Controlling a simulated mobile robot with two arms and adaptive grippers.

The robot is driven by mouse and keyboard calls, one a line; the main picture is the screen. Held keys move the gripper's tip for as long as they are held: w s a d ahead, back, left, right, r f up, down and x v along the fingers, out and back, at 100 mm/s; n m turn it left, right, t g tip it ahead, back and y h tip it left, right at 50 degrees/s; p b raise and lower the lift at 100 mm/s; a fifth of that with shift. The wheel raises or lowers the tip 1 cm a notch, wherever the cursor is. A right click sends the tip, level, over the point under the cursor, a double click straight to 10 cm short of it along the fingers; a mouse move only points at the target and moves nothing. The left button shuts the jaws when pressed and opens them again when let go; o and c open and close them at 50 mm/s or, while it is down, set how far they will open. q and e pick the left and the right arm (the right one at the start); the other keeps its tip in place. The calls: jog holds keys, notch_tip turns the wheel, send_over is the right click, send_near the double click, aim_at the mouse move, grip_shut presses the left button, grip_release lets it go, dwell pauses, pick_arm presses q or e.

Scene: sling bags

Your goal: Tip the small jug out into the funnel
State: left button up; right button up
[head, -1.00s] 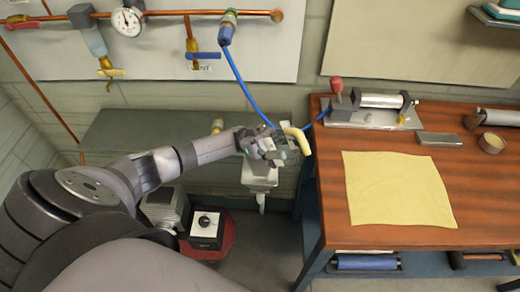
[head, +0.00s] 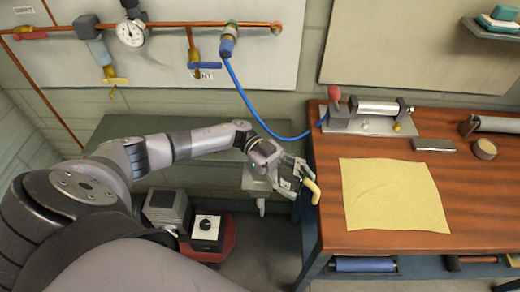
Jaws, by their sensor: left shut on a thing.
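My left gripper (head: 298,177) is shut near the left edge of the wooden bench. A pale yellow curved piece (head: 312,190) sticks out at its fingertips. It looks like part of the small jug, such as its handle; I cannot make out the jug's body among the grey fingers. My right gripper is not in view.
The wooden bench (head: 470,190) holds a yellow cloth (head: 395,195), a metal cylinder device (head: 375,115) and a grey block (head: 433,145). A black-and-white box (head: 207,230) stands low on a red base.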

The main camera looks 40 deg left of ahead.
aim_at(304, 181)
pick_arm(q)
notch_tip(304, 181, up, 3)
jog(key=p, duration=0.2)
jog(key=shift+p, duration=0.35)
